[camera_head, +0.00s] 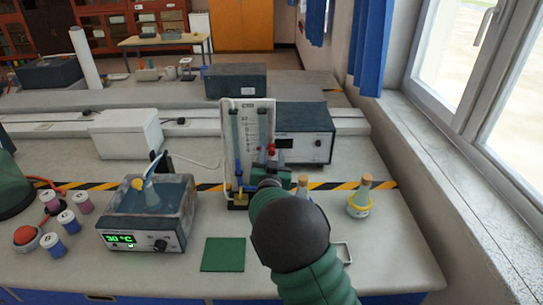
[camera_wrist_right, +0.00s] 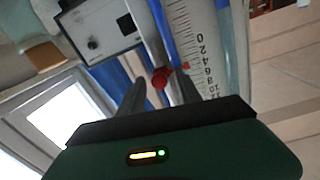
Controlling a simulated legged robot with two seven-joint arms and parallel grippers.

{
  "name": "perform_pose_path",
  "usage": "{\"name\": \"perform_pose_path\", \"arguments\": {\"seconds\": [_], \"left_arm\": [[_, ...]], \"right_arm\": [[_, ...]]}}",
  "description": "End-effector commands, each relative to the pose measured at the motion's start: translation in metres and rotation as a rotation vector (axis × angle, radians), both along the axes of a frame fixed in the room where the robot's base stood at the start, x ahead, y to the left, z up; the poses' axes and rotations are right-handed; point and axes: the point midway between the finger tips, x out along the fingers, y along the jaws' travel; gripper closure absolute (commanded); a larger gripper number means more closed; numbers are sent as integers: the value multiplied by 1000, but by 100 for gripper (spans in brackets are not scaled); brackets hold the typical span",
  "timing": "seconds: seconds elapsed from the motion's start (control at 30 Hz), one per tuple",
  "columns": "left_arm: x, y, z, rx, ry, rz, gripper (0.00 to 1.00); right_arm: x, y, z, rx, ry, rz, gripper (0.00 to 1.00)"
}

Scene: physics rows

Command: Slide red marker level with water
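A white scale board (camera_head: 246,118) with upright tubes stands on the bench. Blue water shows in its tubes, one of them close up in the wrist view (camera_wrist_right: 187,35). The red marker (camera_head: 271,149) sits at the board's right side, low on the scale. In the wrist view the red marker (camera_wrist_right: 160,77) lies between my right fingertips, with a small red pointer beside the scale numbers. My right gripper (camera_wrist_right: 152,92) is open around the marker, with visible space between the fingers; contact is unclear. My left gripper is not in view.
A heated bath reading 30 °C (camera_head: 148,215) stands left of the board, and a grey instrument box (camera_head: 305,133) behind it. A stoppered flask (camera_head: 360,198) stands at the right. A green mat (camera_head: 223,254) lies bare in front.

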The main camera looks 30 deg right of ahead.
Motion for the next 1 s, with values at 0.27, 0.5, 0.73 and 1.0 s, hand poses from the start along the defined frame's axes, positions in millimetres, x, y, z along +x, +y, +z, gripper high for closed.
{"name": "perform_pose_path", "arguments": {"seconds": [0.27, 0.5, 0.73, 1.0], "left_arm": [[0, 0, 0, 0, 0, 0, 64], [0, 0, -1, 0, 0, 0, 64], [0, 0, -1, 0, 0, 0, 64], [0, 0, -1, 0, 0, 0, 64]], "right_arm": [[0, 0, 0, 0, 0, 0, 57], [-26, 19, 0, 2, 1, 2, 57], [-82, 58, 0, 2, 0, 4, 57], [-130, 91, -1, 1, 1, 2, 57]]}}
